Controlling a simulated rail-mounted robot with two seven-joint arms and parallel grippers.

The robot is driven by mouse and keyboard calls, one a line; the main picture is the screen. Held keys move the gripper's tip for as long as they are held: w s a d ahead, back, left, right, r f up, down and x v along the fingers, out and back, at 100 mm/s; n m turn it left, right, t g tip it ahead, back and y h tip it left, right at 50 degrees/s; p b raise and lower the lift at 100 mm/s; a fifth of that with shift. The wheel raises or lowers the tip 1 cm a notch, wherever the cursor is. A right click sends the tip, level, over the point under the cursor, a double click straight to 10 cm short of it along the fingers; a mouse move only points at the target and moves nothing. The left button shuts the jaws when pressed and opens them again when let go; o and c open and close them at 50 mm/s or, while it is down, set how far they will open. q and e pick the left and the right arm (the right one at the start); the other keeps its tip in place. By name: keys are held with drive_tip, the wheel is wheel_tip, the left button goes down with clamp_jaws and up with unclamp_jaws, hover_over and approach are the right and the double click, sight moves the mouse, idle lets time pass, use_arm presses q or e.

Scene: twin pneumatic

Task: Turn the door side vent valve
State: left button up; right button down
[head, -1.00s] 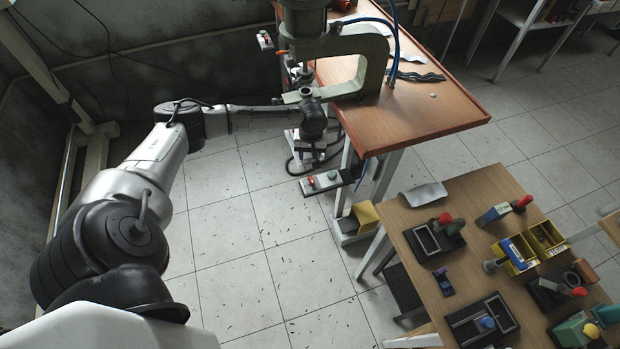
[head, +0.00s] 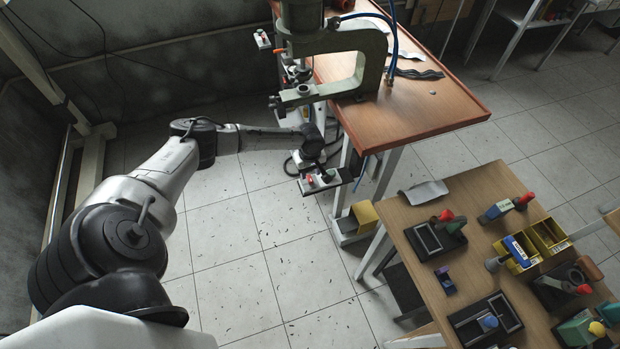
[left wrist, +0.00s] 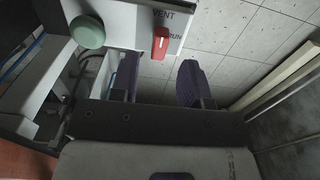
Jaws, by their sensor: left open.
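A small white valve panel (head: 318,187) sticks out low at the near side of the press bench, with a red handle (head: 309,179) and a green button (head: 326,178). In the left wrist view the red handle (left wrist: 161,43) stands beside the printed words VENT and RUN, pointing along the picture's vertical. The green button (left wrist: 87,31) is to its left. My left gripper (left wrist: 161,72) is open and empty, its dark fingers on either side of the handle's line. Whether they overlap the handle in depth I cannot tell. In the head view my left gripper (head: 311,158) is just above the panel.
A second small panel (head: 263,40) is at the far side of the green press frame (head: 345,75). The wooden press bench (head: 410,115) is right of my arm. A lower table (head: 480,225) with fixtures and bins stands front right.

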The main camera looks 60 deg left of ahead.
sight(310, 178)
use_arm(q)
drive_tip(key=shift+f+b, duration=0.35)
drive_tip(key=shift+f, duration=1.55)
clamp_jaws()
